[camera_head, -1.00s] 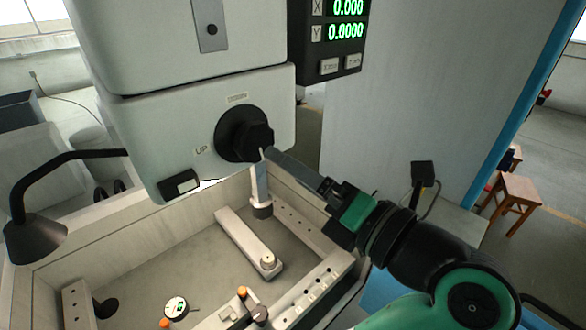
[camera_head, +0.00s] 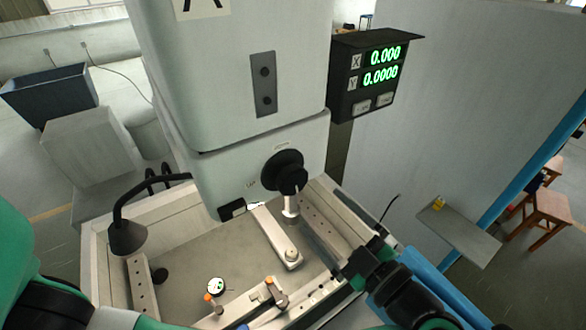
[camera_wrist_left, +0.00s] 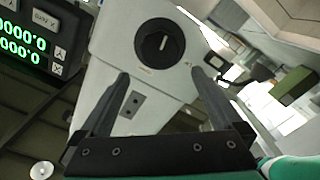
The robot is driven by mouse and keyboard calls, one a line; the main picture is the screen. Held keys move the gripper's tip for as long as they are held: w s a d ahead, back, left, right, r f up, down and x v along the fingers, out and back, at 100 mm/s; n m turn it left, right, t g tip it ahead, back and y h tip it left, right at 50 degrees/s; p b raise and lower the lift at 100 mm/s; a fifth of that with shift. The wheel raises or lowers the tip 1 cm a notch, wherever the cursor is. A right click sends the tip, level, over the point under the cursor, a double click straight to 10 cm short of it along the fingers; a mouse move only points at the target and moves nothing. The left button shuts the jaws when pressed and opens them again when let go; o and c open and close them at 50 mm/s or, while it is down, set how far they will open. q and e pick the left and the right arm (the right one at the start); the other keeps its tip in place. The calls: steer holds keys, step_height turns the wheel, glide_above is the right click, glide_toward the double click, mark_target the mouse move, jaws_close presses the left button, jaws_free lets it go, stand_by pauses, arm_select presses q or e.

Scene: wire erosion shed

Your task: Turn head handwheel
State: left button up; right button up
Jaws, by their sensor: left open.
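The head handwheel (camera_head: 287,170) is a black round disc with a raised black grip on the lower front of the pale machine head. The wrist view shows it face-on (camera_wrist_left: 160,42) with a white line on its grip. My left gripper (camera_head: 306,226) is below and to the right of it in the head view, apart from it. In the wrist view the two fingers of the left gripper (camera_wrist_left: 160,73) are spread wide, with nothing between them and the handwheel ahead. My right gripper is not in view.
The digital readout (camera_head: 375,77) hangs right of the head. A black lamp (camera_head: 127,236) stands on the left. Below is the work tank (camera_head: 190,262) with a pale bar (camera_head: 276,236), a dial gauge (camera_head: 217,286) and orange-topped clamps. A grey cabinet (camera_head: 450,130) stands at the right.

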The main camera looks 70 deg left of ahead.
mark_target(294, 186)
arm_select(q)
steer(key=p+x, duration=0.3)
steer(key=x, duration=0.7)
steer(key=shift+s+a+r, duration=0.1)
steer(key=shift+a, duration=0.2)
steer(key=shift+s+a, duration=0.1)
steer(key=shift+a, duration=0.3)
steer(key=c, duration=1.1)
steer(key=n+b, duration=0.2)
steer(key=f+n+b, duration=0.1)
steer(key=n+b, duration=0.1)
steer(key=shift+n, duration=0.4)
steer(key=n+b, duration=1.1)
steer(key=b, duration=0.1)
steer(key=shift+f+n, duration=0.15)
steer(key=shift+n, duration=0.25)
steer(key=shift+n+b, duration=1.5)
steer(key=shift+n, duration=0.2)
